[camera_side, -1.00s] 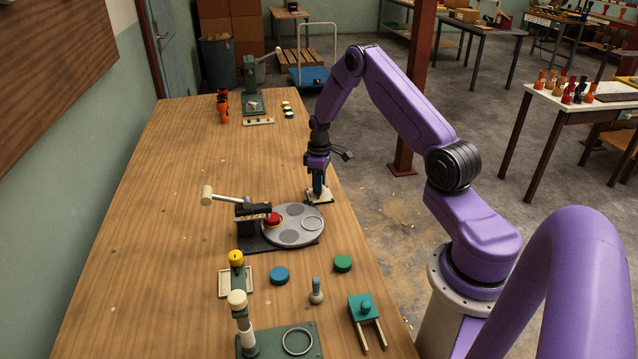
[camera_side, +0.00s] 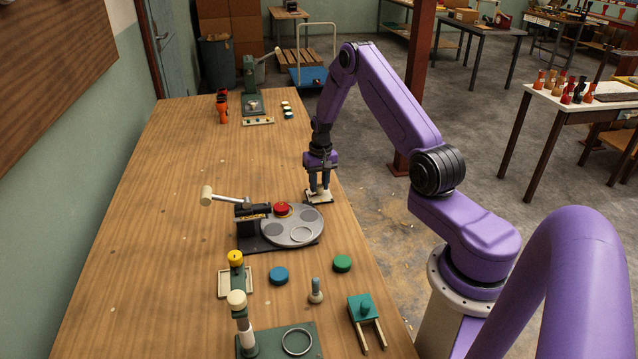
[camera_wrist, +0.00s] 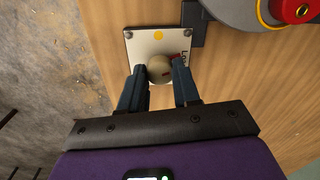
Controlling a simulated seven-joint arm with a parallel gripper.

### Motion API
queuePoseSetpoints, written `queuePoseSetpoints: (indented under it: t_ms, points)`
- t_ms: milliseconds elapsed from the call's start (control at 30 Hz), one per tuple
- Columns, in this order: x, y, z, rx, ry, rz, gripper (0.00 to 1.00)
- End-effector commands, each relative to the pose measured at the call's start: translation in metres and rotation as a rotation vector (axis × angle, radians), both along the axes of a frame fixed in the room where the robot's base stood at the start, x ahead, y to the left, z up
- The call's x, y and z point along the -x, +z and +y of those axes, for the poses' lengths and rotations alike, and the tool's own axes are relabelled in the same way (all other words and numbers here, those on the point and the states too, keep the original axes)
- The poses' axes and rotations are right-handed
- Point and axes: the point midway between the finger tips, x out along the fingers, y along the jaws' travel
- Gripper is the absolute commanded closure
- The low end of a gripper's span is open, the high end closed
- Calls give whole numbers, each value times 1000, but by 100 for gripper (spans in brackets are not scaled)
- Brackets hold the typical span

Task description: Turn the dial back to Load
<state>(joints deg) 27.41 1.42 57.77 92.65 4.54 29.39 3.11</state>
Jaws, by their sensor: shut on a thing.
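The dial's pale round knob (camera_wrist: 159,70) sits on a white square plate (camera_wrist: 140,47) with screws in its corners. In the wrist view a red mark shows at the knob's upper right, beside partly covered lettering that seems to begin "Lo". A yellow dot (camera_wrist: 158,35) is on the plate above the knob. My gripper (camera_wrist: 160,78) is shut on the knob, one finger on each side. The right finger hides part of the lettering. In the side view my gripper (camera_side: 319,190) points down over the plate (camera_side: 318,198), at the table's right edge.
Blue (camera_side: 279,275) and green (camera_side: 342,264) discs lie in front. The table behind is mostly clear.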

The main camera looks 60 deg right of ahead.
Motion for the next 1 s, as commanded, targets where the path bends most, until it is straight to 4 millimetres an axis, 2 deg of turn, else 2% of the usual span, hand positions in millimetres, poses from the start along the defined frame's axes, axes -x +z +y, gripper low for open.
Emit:
queuePoseSetpoints:
  t_ms: [200, 433, 1000]
  points:
    - [0, 1, 0, 0, -158, 0, 99]
    - [0, 1, 0, 0, -265, 0, 99]
    - [0, 1, 0, 0, -319, 0, 99]
